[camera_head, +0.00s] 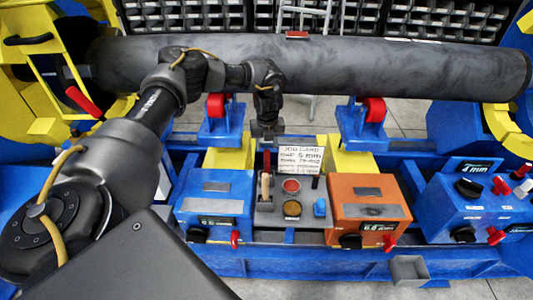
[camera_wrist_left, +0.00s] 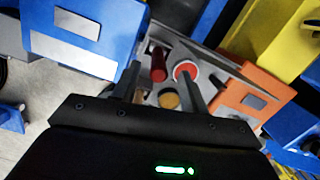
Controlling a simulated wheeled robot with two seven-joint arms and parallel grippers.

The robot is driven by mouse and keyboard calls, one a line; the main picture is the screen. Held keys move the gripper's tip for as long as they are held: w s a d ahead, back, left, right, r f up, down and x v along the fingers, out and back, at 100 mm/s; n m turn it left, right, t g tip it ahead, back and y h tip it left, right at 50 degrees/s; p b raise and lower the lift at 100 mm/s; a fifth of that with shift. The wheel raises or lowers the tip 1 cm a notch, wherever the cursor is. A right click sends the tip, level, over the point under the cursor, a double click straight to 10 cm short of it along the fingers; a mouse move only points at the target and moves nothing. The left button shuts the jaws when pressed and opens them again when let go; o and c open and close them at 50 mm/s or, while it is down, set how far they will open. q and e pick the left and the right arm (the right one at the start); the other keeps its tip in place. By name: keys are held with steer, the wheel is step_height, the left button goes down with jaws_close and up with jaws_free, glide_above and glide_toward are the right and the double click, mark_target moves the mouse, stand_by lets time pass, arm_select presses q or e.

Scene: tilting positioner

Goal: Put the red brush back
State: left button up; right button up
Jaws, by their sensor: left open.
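A slim red upright piece, which looks like the red brush (camera_head: 266,160), stands at the back left of a grey tray (camera_head: 266,217). It also shows as a red cylinder in the left wrist view (camera_wrist_left: 158,62). My left gripper (camera_head: 267,140) points down over it, open. In the left wrist view its fingers (camera_wrist_left: 160,78) lie on either side of the red cylinder; I cannot tell whether they touch it. A wooden handle (camera_head: 265,187) stands just in front. The brush's lower end is hidden. My right gripper is not in view.
The tray also holds a red round pot (camera_head: 291,186), a yellow-brown one (camera_head: 292,208) and a small blue piece (camera_head: 319,208). A job card (camera_head: 302,158) stands behind. Blue (camera_head: 215,198) and orange (camera_head: 368,206) boxes flank the tray. A large dark pipe (camera_head: 400,68) spans behind.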

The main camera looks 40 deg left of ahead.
arm_select(q)
steer(key=r, duration=0.5)
steer(key=shift+s+d+r, duration=0.2)
steer(key=shift+s+d, duration=0.05)
